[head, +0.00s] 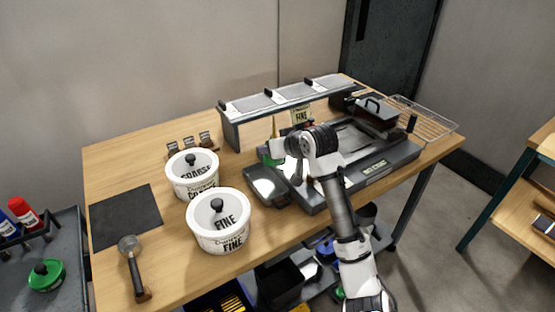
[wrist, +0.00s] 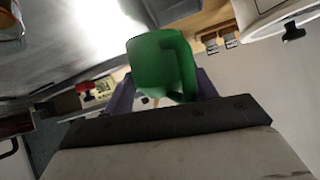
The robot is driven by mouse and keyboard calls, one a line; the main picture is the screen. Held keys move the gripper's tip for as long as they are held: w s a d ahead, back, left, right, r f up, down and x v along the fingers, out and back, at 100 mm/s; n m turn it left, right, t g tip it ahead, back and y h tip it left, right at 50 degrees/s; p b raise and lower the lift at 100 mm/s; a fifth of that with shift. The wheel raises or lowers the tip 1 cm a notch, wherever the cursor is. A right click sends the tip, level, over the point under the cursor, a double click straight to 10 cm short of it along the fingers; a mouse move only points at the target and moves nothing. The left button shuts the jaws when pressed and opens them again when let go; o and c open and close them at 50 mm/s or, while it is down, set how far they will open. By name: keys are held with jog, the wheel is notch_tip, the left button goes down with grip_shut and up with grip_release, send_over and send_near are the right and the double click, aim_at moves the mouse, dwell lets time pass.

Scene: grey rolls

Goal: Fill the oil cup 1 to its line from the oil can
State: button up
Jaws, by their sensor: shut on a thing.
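My gripper (wrist: 152,100) is shut on a green can (wrist: 158,62), which I take for the oil can. Its curved green handle shows at the right in the wrist view. In the head view only a small green part of the can (head: 267,156) shows beside my gripper (head: 277,150), above the front left of the grey machine (head: 375,172). A thin tan spout (head: 274,127) seems to point up there. A round, clear-looking vessel with an amber part (wrist: 10,28) is cut off at the wrist view's upper left. I cannot tell whether it is oil cup 1; no fill line is visible.
Two white lidded tubs, COARSE (head: 193,174) and FINE (head: 218,219), stand left of the machine. A raised grey shelf (head: 290,97) runs behind it. A wire rack (head: 425,118) lies at the right. A black mat (head: 126,216) and a scoop (head: 133,268) lie at the left.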

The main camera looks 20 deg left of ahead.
jog(key=t+b, duration=0.1)
jog(key=b, duration=0.1)
jog(key=t+y+b, duration=0.1)
jog(key=b, duration=0.1)
jog(key=shift+w+a+f+n, duration=0.15)
jog(key=shift+w+f+n, duration=0.15)
jog(key=shift+w+f, duration=0.1)
jog(key=shift+w+r+t+y+b, duration=0.1)
jog(key=shift+r+t+y+b, duration=0.15)
jog(key=shift+b, duration=0.4)
